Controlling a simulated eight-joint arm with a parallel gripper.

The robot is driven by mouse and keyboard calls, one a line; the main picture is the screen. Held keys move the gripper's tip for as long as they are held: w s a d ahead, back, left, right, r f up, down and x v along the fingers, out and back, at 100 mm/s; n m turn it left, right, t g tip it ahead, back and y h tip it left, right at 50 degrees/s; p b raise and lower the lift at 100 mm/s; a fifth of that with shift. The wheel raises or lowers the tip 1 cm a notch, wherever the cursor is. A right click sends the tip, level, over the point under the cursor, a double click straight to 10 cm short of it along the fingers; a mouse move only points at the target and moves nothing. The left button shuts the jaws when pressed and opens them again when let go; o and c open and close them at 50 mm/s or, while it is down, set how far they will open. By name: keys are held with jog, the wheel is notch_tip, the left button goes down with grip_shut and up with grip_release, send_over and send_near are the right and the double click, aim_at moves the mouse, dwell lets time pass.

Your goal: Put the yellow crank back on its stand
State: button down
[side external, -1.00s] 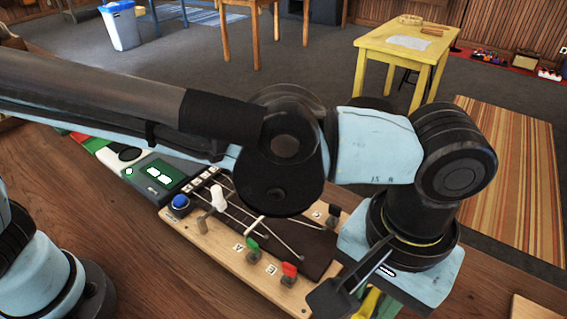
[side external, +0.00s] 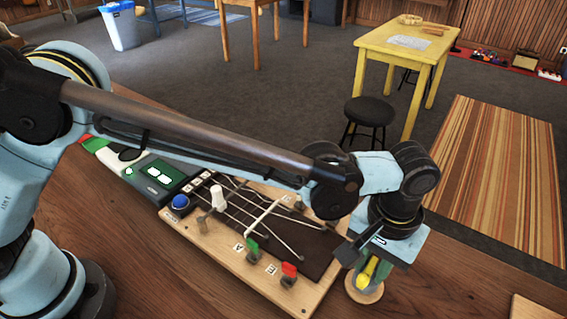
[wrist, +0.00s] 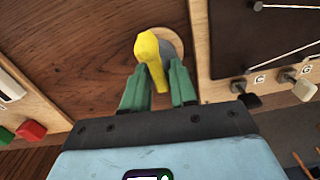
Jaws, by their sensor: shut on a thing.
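The yellow crank (wrist: 148,62) is between the green fingers of my gripper (wrist: 160,75), which is shut on it. In the side external view, the crank (side external: 367,272) shows below my wrist, partly hidden by my gripper (side external: 372,265). A round, pale wooden stand (side external: 366,293) is on the bench directly below it. In the wrist view, the stand's pale rim (wrist: 176,32) and a grey disc (wrist: 171,48) show behind the crank. I cannot tell whether the crank touches the stand.
A wooden board (side external: 225,248) with strings, coloured tuner knobs and a white peg lies just left of the stand. A tuner box (side external: 157,177) is farther left. Bare bench (side external: 430,295) lies right of the stand. A black stool (side external: 370,112) stands beyond.

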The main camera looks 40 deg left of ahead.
aim_at(374, 261)
jog(key=shift+f, duration=0.15)
jog(key=c, duration=0.9)
grip_release()
jog(key=shift+f, duration=0.1)
notch_tip(374, 261, up, 12)
jog(key=w+a+r+t, duration=0.1)
jog(key=w+a+r, duration=0.2)
jog(key=a, duration=0.5)
jog(key=s+a+t+h, duration=0.1)
jog(key=s+a+t, duration=0.1)
jog(key=a, duration=0.8)
jog(key=s+a+t, duration=0.1)
jog(key=a+t, duration=0.1)
jog(key=a, duration=0.8)
jog(key=s+a+f+t, duration=0.1)
jog(key=s+a+f, duration=0.1)
jog(key=a, duration=0.2)
jog(key=s+a+f+n+t+y, duration=0.1)
jog(key=s+a+f, duration=0.2)
jog(key=a, duration=0.1)
jog(key=shift+s+a, duration=0.15)
jog(key=shift+a, duration=0.2)
